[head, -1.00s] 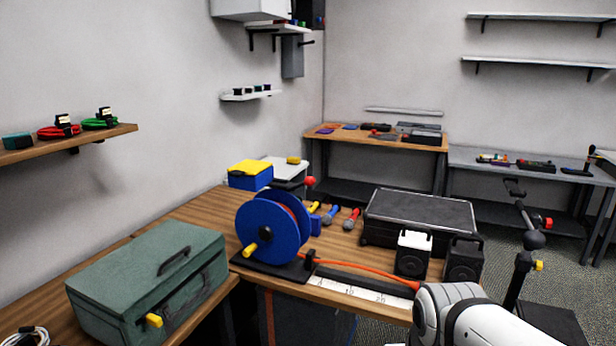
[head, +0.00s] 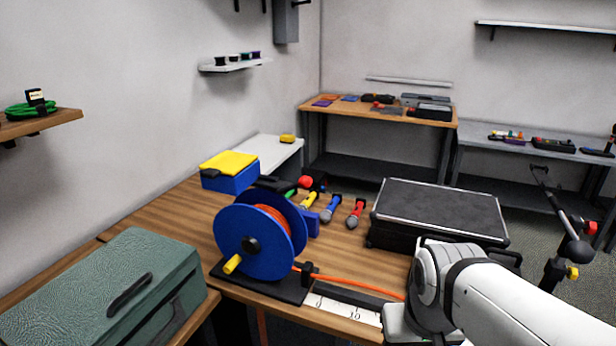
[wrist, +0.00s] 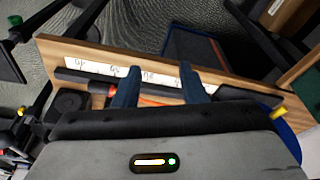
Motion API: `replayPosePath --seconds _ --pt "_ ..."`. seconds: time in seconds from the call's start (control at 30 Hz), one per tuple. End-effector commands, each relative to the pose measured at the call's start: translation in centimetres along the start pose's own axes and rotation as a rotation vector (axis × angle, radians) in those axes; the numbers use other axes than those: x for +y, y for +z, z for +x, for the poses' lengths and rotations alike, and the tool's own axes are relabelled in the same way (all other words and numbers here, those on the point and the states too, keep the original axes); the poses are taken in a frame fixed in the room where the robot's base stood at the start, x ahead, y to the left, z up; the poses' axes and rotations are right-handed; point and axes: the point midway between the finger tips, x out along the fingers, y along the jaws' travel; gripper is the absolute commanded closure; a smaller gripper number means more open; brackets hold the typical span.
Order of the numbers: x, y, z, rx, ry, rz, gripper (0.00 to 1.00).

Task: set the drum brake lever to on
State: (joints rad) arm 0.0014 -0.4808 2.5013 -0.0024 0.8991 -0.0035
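The blue cable drum (head: 240,235) stands on a dark base on the wooden bench, wound with orange cable. A yellow crank knob (head: 233,264) is on its near face. A red ball knob (head: 305,182) shows behind the drum's upper right and looks like the brake lever's end; its shaft is mostly hidden, so I cannot tell its setting. In the wrist view my gripper (wrist: 158,78) is open, its two dark fingers apart over the bench edge, near the orange cable (wrist: 154,101). A blue piece of the drum (wrist: 285,143) shows at the right. The head view does not show the fingers.
A white measuring strip (head: 342,310) lies right of the drum. A black case (head: 440,208) stands behind my arm. Several coloured-handled tools (head: 331,208) lie between drum and case. A green toolbox (head: 100,285) is at the left, and a blue-and-yellow box (head: 229,172) is behind the drum.

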Motion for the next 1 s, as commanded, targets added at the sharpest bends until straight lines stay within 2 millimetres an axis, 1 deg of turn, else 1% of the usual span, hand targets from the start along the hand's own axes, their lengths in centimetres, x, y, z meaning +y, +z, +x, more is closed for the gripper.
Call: replayPosePath --seconds 0.03,0.07,0.13,0.17,0.23,0.27,0.3,0.37,0.4,0.47,0.5,0.6,0.67,0.7,0.83,0.9,1.0 --pt "0.0 -0.1 0.1 0.003 0.001 0.000 0.58" --pt "0.0 -0.3 0.1 0.008 0.003 0.000 0.55" --pt "0.1 -1.3 0.4 0.041 0.011 0.000 0.50" --pt "0.3 -2.0 0.6 0.066 0.019 0.006 0.50" --pt "0.5 -4.5 1.1 0.147 0.037 0.006 0.50" --pt "0.5 -5.8 1.3 0.193 0.044 0.004 0.50" --pt "0.5 -7.8 1.5 0.263 0.052 -0.003 0.50" --pt "0.1 -11.2 1.7 0.381 0.055 -0.015 0.50" --pt "-0.3 -13.6 1.7 0.465 0.050 -0.028 0.50" --pt "-1.2 -16.9 1.4 0.592 0.031 -0.049 0.50" --pt "-2.0 -19.0 1.2 0.674 0.010 -0.066 0.50" --pt "-4.7 -23.5 0.2 0.871 -0.067 -0.113 0.50" --pt "-6.4 -25.6 -0.6 0.976 -0.125 -0.142 0.50" --pt "-7.7 -26.7 -1.0 1.037 -0.170 -0.165 0.50" --pt "-11.2 -28.9 -2.5 1.187 -0.312 -0.224 0.50" --pt "-12.6 -29.4 -3.1 1.239 -0.374 -0.247 0.50" --pt "-13.9 -29.7 -3.7 1.283 -0.434 -0.269 0.50"
